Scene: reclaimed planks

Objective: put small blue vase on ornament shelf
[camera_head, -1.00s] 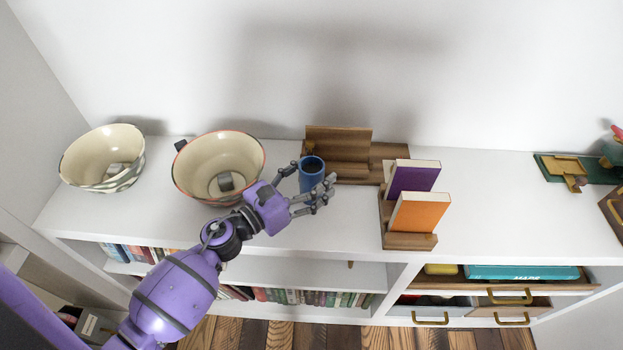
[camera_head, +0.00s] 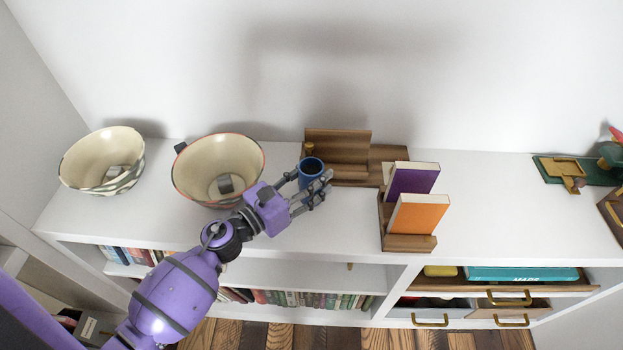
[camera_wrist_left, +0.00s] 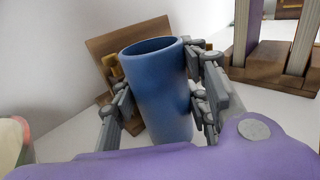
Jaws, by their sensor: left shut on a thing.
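The small blue vase (camera_head: 311,172) is upright between the fingers of my left gripper (camera_head: 309,186), which is shut on it. In the left wrist view the vase (camera_wrist_left: 158,90) fills the middle, with fingers on both sides and its open rim up. Its base is hidden, so I cannot tell if it touches the white surface. The brown wooden stepped shelf (camera_head: 382,160), likely the ornament shelf, stands just behind and to the right of the vase. It also shows behind the vase in the left wrist view (camera_wrist_left: 105,50). My right gripper is not in view.
Two cream bowls, one at the left (camera_head: 103,160) and one (camera_head: 218,170) beside my left wrist, stand on the white cabinet top (camera_head: 490,215). A wooden book holder (camera_head: 408,242) holds a purple book (camera_head: 411,179) and an orange book (camera_head: 418,213). Open white surface lies right of it.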

